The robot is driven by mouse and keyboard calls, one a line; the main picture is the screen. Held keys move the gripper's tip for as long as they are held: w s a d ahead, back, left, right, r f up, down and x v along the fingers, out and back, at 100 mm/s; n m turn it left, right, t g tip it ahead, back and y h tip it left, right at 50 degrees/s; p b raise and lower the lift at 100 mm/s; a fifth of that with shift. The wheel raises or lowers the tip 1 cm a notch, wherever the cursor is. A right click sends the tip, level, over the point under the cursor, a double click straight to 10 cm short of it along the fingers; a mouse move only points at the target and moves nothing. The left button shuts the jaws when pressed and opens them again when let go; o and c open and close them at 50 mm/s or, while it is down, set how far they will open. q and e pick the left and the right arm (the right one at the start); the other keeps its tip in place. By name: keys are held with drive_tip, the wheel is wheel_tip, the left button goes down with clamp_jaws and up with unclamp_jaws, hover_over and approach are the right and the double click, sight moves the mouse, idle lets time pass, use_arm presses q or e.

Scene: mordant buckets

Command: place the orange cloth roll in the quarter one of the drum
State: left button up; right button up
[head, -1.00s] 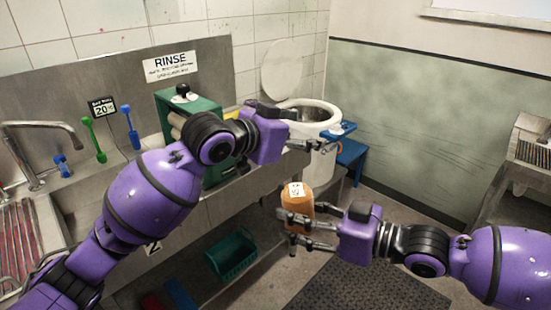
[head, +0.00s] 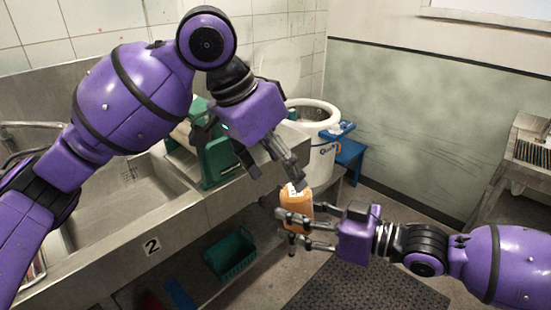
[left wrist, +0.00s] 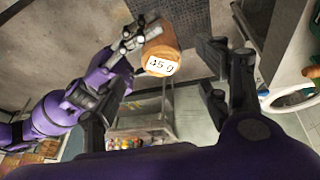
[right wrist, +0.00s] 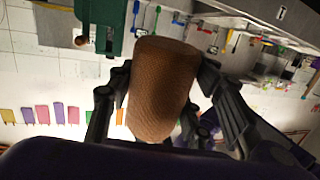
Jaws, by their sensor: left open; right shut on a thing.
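The orange cloth roll (head: 297,202) is upright in my right gripper (head: 284,228), above the floor. It fills the middle of the right wrist view (right wrist: 160,85), between the fingers. In the left wrist view the roll (left wrist: 158,46) shows a white label reading 45 g. My left gripper (head: 280,178) is open and empty, its fingers pointing down close to the top of the roll; I cannot tell if they touch. The white drum (head: 324,160) stands behind, with a round open mouth. Its inside and quarters are mostly hidden. Part of it shows in the left wrist view (left wrist: 268,102).
A steel sink bench (head: 190,215) runs along the left, with a green device (head: 217,155) on it. A green basket (head: 230,253) lies below. A blue stool (head: 350,160) is beside the drum. A dark mat (head: 365,290) covers the floor in front.

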sight(297, 201)
use_arm(q)
drive_tip(key=x, duration=1)
drive_tip(key=shift+w, duration=0.1)
drive_tip(key=shift+r, duration=0.1)
drive_tip(key=c, duration=1.3)
use_arm(e)
drive_tip(key=o, duration=1.3)
